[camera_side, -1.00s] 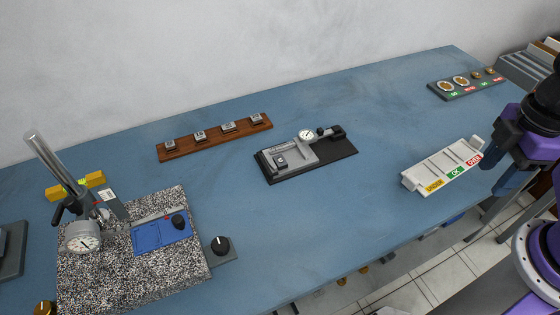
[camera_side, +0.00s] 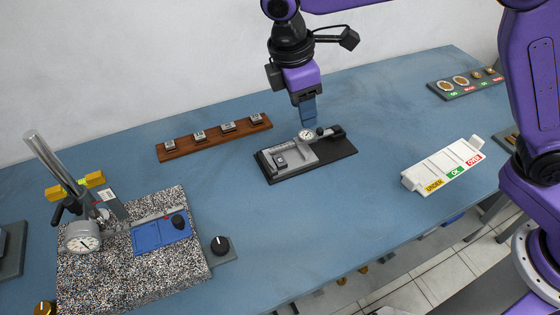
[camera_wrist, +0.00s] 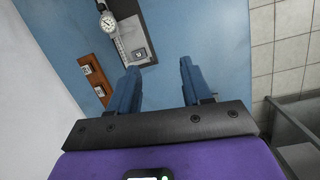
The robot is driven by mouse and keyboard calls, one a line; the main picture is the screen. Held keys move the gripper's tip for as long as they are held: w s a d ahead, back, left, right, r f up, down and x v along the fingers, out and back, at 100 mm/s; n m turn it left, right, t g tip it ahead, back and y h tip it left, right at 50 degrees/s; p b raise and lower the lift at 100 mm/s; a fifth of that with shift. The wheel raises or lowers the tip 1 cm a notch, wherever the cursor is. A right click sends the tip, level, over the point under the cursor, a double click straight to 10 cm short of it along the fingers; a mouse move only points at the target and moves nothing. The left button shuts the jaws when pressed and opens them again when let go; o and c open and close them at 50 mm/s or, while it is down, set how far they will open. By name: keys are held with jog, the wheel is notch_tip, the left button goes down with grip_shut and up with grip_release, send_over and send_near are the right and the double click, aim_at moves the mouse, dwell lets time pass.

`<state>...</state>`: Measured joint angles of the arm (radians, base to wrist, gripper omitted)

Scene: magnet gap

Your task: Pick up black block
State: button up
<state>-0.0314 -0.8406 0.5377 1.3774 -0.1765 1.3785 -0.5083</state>
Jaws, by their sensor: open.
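A small dark block with a pale top (camera_side: 281,162) sits at the left end of the grey gauge fixture (camera_side: 297,155), which lies on a black base plate (camera_side: 338,148). In the wrist view the small block (camera_wrist: 140,53) shows beyond my fingers, on the fixture. Several small dark blocks with pale labelled tops, one of them here (camera_side: 228,126), stand on a brown wooden rack. I cannot tell which is the black block. My gripper (camera_side: 309,120) points down near the fixture's dial; in the wrist view its two blue fingers (camera_wrist: 159,68) are apart with nothing between them.
The wooden rack (camera_side: 178,148) lies behind and left of the fixture. A speckled granite plate (camera_side: 105,285) with a dial stand is at front left. A white sorting tray (camera_side: 440,165) is at right. Blue table between them is clear.

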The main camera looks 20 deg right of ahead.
jog(key=w+a+f+n+h, duration=0.1)
jog(key=w+a+f+h, duration=0.1)
jog(key=w+a+f, duration=0.45)
send_near(283, 159)
jog(key=shift+n, duration=0.3)
jog(key=x, duration=0.8)
jog(key=c, duration=0.8)
jog(key=shift+r, duration=0.1)
jog(key=shift+w+r, duration=0.1)
